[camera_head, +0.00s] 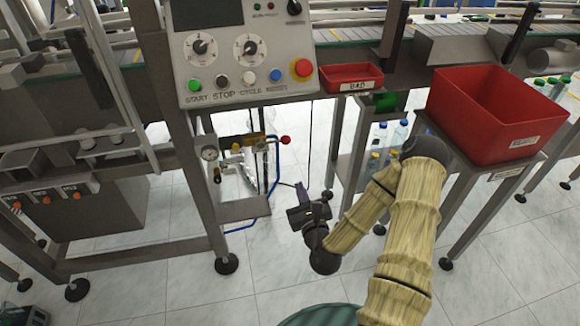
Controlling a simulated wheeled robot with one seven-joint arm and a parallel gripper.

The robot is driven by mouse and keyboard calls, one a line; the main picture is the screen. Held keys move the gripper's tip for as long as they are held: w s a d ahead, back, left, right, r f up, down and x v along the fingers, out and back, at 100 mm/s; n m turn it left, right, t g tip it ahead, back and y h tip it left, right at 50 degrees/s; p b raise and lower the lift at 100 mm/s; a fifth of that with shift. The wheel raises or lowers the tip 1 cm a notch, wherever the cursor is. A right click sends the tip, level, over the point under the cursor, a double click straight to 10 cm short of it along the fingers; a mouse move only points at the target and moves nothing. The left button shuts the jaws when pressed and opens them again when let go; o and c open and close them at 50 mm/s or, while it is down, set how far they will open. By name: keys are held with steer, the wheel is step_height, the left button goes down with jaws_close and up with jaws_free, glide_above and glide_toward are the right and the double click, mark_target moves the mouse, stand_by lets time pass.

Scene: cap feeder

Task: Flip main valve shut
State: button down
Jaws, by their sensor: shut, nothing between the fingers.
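A small air-line assembly hangs under the control panel, with a round gauge (209,153) at its left. A yellow-orange valve part (250,141) sits right of the gauge, and a rod with a red ball knob (285,140) sticks out to the right. The parts are small, so I cannot tell for sure which one is the main valve or how its handle is set. My gripper (300,190) is shut and empty, below and a little right of the red knob, apart from the assembly.
The control panel (245,55) with buttons overhangs the assembly. A steel frame leg (205,200) stands left of it, and blue tubing (268,190) hangs below. A red BAD tray (350,77) and a large red bin (478,125) are to the right. Tiled floor lies open below.

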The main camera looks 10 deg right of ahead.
mark_target(274, 142)
steer(key=shift+d, duration=0.15)
steer(key=w+r+b, duration=0.3)
steer(key=w+r, duration=0.1)
steer(key=w, duration=0.6)
steer(key=shift+w+a+r, duration=0.25)
steer(key=shift+w+a, duration=0.1)
steer(key=shift+a, duration=0.1)
steer(key=shift+w+d, duration=0.1)
stand_by(0.5)
